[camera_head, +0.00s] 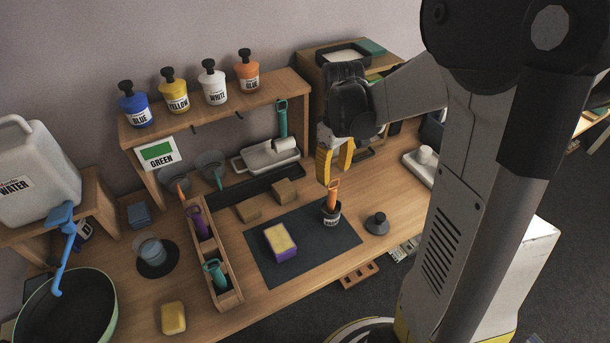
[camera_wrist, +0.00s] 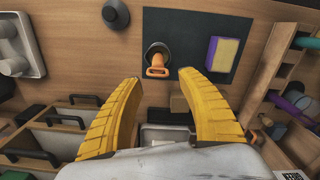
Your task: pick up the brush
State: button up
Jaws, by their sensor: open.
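My gripper (camera_head: 331,180) is open, with yellow fingers pointing down above the handle. In the wrist view my gripper (camera_wrist: 160,80) is empty, its two fingers spread apart. In the head view the fingers overlap, and contact with the handle cannot be told.
A yellow and purple sponge (camera_head: 281,242) lies on the dark mat (camera_head: 262,262). A dark round lidded item (camera_head: 377,223) stands right of the mat. A wooden tray (camera_head: 231,299) with purple and teal handled tools is on the left. A shelf (camera_head: 220,111) with paint bottles stands behind.

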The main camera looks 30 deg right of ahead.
aim_at(332, 196)
notch_tip(332, 196, down, 4)
jog(key=shift+s+f+b, duration=0.1)
jog(key=shift+f+b, duration=0.15)
jog(key=shift+b, duration=0.6)
jog(key=f+b, duration=0.3)
jog(key=f, duration=0.3)
jog(key=shift+d+f, duration=0.1)
jog(key=shift+d, duration=0.1)
grip_shut()
